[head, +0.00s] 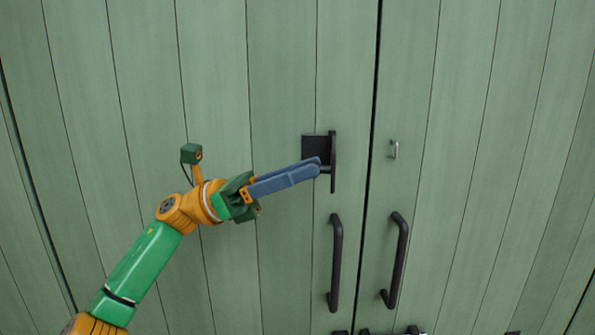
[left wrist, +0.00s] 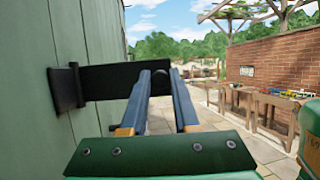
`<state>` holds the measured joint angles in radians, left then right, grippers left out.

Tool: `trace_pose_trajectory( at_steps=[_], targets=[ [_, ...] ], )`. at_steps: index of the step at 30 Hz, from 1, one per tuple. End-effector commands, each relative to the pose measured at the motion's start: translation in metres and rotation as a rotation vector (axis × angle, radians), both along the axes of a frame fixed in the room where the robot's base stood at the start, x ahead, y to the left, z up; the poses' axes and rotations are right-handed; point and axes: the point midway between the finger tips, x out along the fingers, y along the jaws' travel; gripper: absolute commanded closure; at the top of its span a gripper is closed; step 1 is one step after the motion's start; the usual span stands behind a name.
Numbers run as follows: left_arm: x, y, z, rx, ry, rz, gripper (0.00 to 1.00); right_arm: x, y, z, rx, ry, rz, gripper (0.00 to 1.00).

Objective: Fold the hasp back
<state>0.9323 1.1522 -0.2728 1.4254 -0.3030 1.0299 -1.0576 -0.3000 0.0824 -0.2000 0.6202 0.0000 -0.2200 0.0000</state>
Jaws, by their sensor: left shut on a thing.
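The dark hasp (head: 318,147) is mounted on the left door. Its strap (head: 333,150) stands out from the door and shows almost edge-on. In the left wrist view the strap (left wrist: 115,82) reaches out from its hinge plate (left wrist: 66,88) on the green door to my fingers. My left gripper (head: 317,166) is shut on the strap near its free end; its blue-grey fingers also show in the left wrist view (left wrist: 163,72). The small metal staple (head: 393,149) on the right door is clear of the strap. My right gripper is not in view.
Two dark pull handles, left (head: 335,262) and right (head: 396,260), flank the seam below the hasp. Dark fittings (head: 415,330) are cut off at the bottom edge. The left wrist view shows paving, a brick wall (left wrist: 275,65) and a wooden table (left wrist: 268,100) farther off.

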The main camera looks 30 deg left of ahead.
Motion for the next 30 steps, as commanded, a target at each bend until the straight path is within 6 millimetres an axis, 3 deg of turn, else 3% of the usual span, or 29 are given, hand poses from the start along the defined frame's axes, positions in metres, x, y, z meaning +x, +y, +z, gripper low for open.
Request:
trace_pose_trajectory(
  at_steps=[2, 3, 6, 16, 24, 30],
  targets=[
    [0.0, 0.0, 0.001, -0.003, -0.002, 0.001, 1.0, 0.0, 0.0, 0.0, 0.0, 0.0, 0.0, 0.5],
    [0.0, 0.001, 0.001, -0.003, -0.002, 0.001, 0.68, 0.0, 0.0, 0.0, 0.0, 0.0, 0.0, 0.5],
    [0.0, 0.0, 0.001, -0.003, -0.002, 0.001, 0.41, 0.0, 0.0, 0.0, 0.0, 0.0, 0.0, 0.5],
    [-0.001, 0.004, -0.003, -0.002, -0.001, 0.002, 0.41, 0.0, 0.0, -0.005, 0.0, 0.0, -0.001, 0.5],
    [-0.022, 0.05, -0.026, -0.002, -0.002, 0.005, 0.41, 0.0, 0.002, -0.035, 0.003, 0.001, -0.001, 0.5],
    [-0.027, 0.06, -0.027, -0.002, -0.001, 0.001, 0.41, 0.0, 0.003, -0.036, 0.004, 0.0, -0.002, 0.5]
  ],
)
